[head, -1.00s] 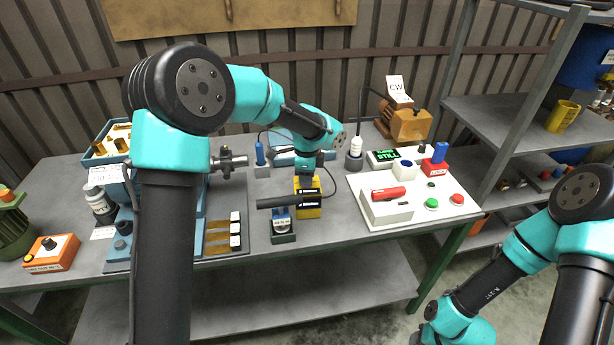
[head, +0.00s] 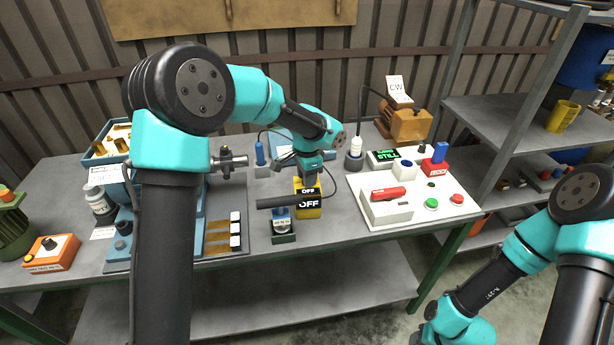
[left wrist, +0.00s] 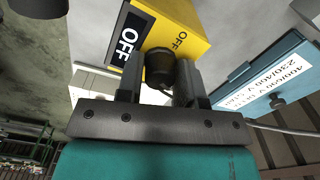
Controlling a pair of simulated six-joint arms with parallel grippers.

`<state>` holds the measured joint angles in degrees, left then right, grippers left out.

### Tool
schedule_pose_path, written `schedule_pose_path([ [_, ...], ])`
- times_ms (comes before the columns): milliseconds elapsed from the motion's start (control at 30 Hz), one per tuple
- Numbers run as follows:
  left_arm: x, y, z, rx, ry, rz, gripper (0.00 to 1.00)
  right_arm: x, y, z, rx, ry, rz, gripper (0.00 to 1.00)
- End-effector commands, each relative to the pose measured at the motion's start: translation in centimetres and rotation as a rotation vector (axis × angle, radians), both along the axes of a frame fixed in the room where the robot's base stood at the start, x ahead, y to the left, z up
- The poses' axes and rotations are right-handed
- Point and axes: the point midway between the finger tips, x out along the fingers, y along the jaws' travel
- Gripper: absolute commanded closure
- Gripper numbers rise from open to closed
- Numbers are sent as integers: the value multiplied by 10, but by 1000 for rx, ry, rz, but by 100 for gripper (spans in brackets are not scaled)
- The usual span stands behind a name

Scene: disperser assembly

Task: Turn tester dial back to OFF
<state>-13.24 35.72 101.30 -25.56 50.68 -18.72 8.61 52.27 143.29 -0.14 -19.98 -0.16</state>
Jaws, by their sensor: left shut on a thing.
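The yellow tester (head: 314,213) stands on the bench in the middle of the head view. Its dark display reads OFF, and in the left wrist view the tester (left wrist: 190,22) also has OFF printed on its yellow face. My left gripper (head: 309,178) is down at the top of the tester. In the left wrist view its two fingers are closed on the dark dial (left wrist: 160,68), one on each side. The dial's pointer mark is hard to make out. My right arm shows at the right, but its gripper is out of view.
A blue box (left wrist: 275,85) with a voltage label is close by. A white panel (head: 400,211) with buttons stands to the right. Bare bench shows in front of the tester.

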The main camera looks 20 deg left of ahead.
Motion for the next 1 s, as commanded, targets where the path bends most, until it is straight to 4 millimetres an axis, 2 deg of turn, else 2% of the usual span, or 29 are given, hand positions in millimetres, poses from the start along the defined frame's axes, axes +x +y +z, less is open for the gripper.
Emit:
schedule_pose_path([
  [300,0,0,0,0,-1,1,90,0,0,0,0,0,0,57],
  [333,0,0,0,0,-1,1,64,0,0,0,0,0,0,57],
  [600,0,0,0,0,0,0,40,0,0,0,0,0,0,57],
  [867,0,0,1,0,0,0,40,0,0,0,0,0,0,57],
  [1000,0,0,9,1,-2,1,40,0,0,0,0,0,0,57],
])
